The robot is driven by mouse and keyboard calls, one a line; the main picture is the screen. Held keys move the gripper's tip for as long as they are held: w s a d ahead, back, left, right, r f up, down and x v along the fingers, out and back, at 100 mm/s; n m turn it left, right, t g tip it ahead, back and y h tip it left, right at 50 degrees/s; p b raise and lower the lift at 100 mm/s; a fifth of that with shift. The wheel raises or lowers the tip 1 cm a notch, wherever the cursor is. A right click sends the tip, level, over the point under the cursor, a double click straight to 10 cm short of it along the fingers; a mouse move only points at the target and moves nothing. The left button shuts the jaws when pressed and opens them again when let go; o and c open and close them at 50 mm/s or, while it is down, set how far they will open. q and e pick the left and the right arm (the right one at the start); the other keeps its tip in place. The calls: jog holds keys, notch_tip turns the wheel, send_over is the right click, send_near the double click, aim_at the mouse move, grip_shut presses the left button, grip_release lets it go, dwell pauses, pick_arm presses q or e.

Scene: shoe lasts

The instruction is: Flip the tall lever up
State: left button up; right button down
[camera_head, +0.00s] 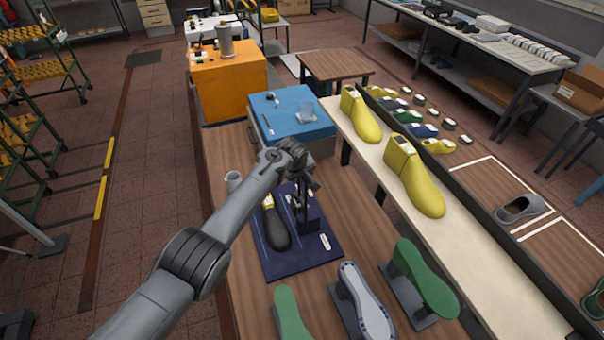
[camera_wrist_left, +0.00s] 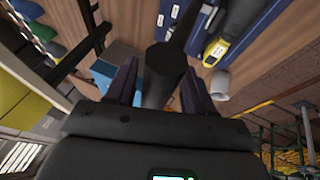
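A dark blue base board (camera_head: 325,262) lies on the wooden table and carries a black clamp fixture (camera_head: 303,212) and a dark shoe last with a yellow top (camera_head: 276,232). My left gripper (camera_head: 308,172) is at the top of the fixture and partly hides it. In the left wrist view its two fingers (camera_wrist_left: 159,85) stand apart. A thick dark bar, seemingly the tall lever (camera_wrist_left: 165,65), lies between them. Narrow gaps show beside it, and I cannot tell whether either finger touches it. The last (camera_wrist_left: 216,52) also shows there. My right gripper is not in view.
A grey cup (camera_head: 233,181) stands left of the board. Green and grey soles on stands (camera_head: 362,300) are in front. Yellow lasts (camera_head: 413,178) stand on the pale bench at right. A blue box (camera_head: 290,115) is behind.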

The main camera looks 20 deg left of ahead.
pick_arm(q)
jog(key=shift+r, duration=0.15)
jog(key=shift+p+v, duration=1.1)
jog(key=shift+v, duration=0.15)
jog(key=shift+s+r, duration=0.2)
jog(key=shift+r, duration=0.1)
jog(key=v, duration=0.7)
jog(key=shift+s, duration=0.15)
jog(key=shift+r, duration=0.1)
